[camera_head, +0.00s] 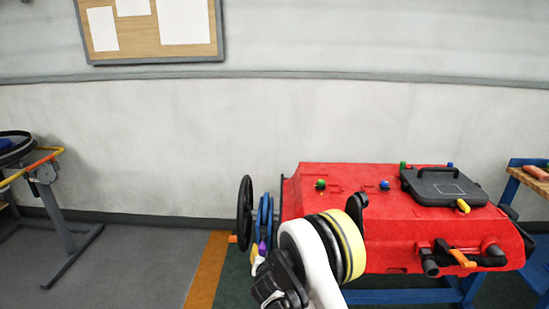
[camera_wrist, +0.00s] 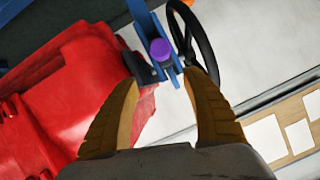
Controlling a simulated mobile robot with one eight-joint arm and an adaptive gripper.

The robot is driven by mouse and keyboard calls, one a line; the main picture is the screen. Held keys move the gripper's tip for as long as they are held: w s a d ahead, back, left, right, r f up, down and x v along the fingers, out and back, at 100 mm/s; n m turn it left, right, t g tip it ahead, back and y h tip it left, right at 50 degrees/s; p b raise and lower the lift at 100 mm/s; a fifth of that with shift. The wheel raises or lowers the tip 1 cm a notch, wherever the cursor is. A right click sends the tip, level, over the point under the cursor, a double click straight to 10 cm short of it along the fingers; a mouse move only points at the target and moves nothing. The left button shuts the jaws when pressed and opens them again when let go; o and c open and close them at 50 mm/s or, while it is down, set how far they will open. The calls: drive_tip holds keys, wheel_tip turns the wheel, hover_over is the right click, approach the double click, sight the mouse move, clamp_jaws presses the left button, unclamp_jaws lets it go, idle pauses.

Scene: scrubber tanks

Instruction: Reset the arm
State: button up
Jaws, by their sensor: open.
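My gripper (camera_wrist: 162,80) shows in the wrist view with its two tan, ridged fingers spread apart and nothing between them. Beyond the fingertips is a purple knob (camera_wrist: 160,49) on a blue frame (camera_wrist: 143,18), with a black handwheel (camera_wrist: 205,40) beside it. The fingers look apart from the knob, but the depth gap is hard to judge. In the head view my white arm with a yellow-ringed joint reaches in front of the red tank (camera_head: 320,175). The gripper itself is mostly hidden there behind my arm.
The red tank carries a black lid (camera_head: 445,187), coloured caps and an orange-handled valve (camera_head: 462,258). The handwheel (camera_head: 244,213) stands at its left end. A wooden-topped bench (camera_head: 530,180) is at the far right, a metal stand (camera_head: 60,215) at the left. Grey floor between is clear.

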drive_tip(key=s+d+r+g+h, duration=0.1)
drive_tip(key=s+d+r, duration=0.35)
drive_tip(key=r, duration=0.35)
drive_tip(key=s+d+r+g, duration=0.1)
drive_tip(key=s+d+r, duration=0.2)
drive_tip(key=d+r, duration=0.35)
drive_tip(key=s+d+r+g+h, duration=0.1)
drive_tip(key=s+d+r, duration=0.35)
drive_tip(key=r, duration=0.35)
drive_tip(key=s+d+r+n+g, duration=0.1)
drive_tip(key=s+d, duration=0.2)
drive_tip(key=s, duration=1)
drive_tip(key=s+d+r+n+g+y, duration=0.1)
drive_tip(key=s+d, duration=0.3)
drive_tip(key=s, duration=1)
drive_tip(key=shift+s+d+n+g, duration=0.3)
drive_tip(key=shift+n+g, duration=0.1)
drive_tip(key=shift+g, duration=0.3)
drive_tip(key=shift+r, duration=0.1)
drive_tip(key=shift+c, duration=0.5)
